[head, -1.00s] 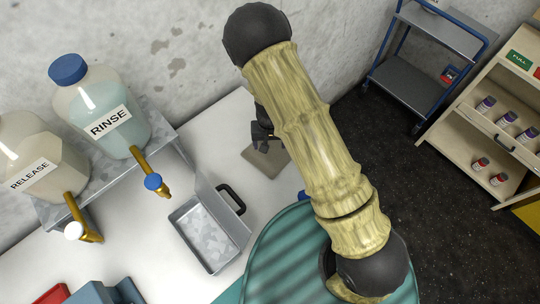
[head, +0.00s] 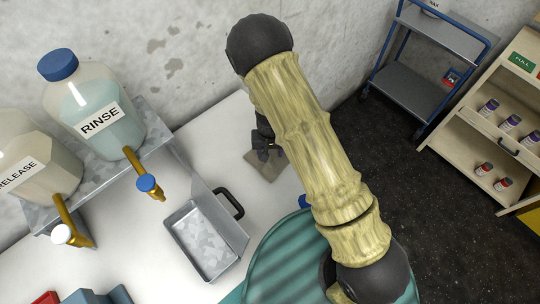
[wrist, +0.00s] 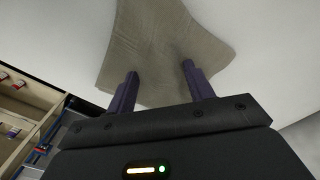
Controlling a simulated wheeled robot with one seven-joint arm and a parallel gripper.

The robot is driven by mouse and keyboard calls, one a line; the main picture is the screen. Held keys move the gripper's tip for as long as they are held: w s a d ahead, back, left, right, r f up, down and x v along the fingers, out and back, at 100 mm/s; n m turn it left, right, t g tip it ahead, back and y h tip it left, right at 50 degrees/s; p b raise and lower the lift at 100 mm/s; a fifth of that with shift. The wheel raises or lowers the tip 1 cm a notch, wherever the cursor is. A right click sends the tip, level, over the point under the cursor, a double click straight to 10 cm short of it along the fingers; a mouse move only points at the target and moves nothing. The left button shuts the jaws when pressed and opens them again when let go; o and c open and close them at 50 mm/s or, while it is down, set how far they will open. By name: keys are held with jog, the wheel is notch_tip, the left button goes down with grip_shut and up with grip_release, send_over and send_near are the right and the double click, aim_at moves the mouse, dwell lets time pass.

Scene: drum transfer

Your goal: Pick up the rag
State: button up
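The rag (head: 268,166) is a flat grey-brown cloth on the white bench top, behind and right of the metal tray. It fills the upper middle of the wrist view (wrist: 165,45), with a raised fold or crease near its centre. My gripper (head: 264,150) is over the rag, partly hidden behind my own arm. In the wrist view my gripper (wrist: 157,82) has its two dark purple fingers apart, pointing at the rag's near edge with nothing held between them. Whether the fingertips touch the cloth cannot be told.
A metal tray (head: 190,240) with a black handle stands left of the rag. RINSE (head: 95,125) and RELEASE (head: 30,165) jugs with taps sit on a metal shelf at left. A green drum (head: 285,265) is in front. A wall is behind; a blue cart (head: 415,80) stands right.

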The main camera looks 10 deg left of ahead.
jog(key=shift+s+a+f, duration=0.1)
jog(key=shift+s+f, duration=0.2)
grip_shut()
notch_tip(320, 180, up, 12)
jog(key=p, duration=1)
jog(key=shift+w+r, duration=0.15)
jog(key=shift+w, duration=0.15)
notch_tip(320, 180, up, 9)
jog(key=p, duration=0.7)
